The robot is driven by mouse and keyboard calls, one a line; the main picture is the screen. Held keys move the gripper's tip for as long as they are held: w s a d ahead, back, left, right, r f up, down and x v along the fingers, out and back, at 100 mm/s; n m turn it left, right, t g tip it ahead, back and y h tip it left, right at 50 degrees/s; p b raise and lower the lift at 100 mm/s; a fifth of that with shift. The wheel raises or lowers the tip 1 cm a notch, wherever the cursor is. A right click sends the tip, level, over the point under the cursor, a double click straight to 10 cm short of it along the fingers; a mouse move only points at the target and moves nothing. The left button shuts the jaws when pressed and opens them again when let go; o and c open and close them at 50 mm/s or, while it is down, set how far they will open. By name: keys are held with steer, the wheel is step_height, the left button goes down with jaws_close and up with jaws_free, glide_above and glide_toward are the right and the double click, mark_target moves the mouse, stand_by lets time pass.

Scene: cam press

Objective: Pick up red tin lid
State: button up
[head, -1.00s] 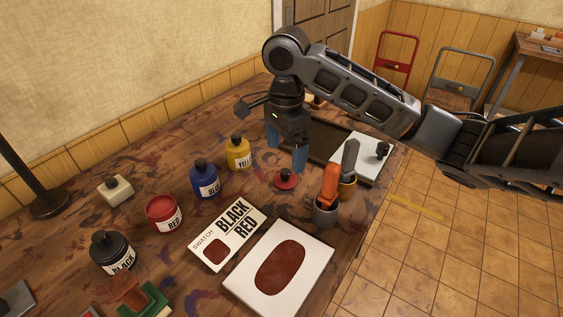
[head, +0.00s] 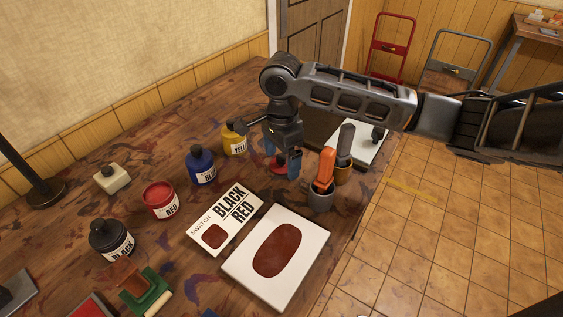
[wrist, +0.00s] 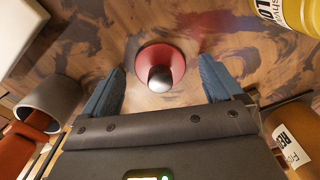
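The red tin lid (wrist: 160,62) lies on the wooden table, a red disc with a dark, shiny knob at its middle. In the head view the lid (head: 277,163) shows partly behind my gripper (head: 281,170). My gripper (wrist: 160,88) points down over the lid with its two blue fingers apart, one to each side of it. In the wrist view the lid lies between and slightly beyond the fingertips; I cannot tell how high they are above the table. The open red tin (head: 161,203) stands to the left, its label reading RED.
Yellow (head: 234,140), blue (head: 201,167) and black (head: 109,241) containers stand to the left. A swatch card (head: 224,219) and a white board (head: 276,257) lie in front.

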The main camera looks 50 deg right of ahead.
steer(key=c, duration=1.1)
steer(key=shift+r, duration=0.1)
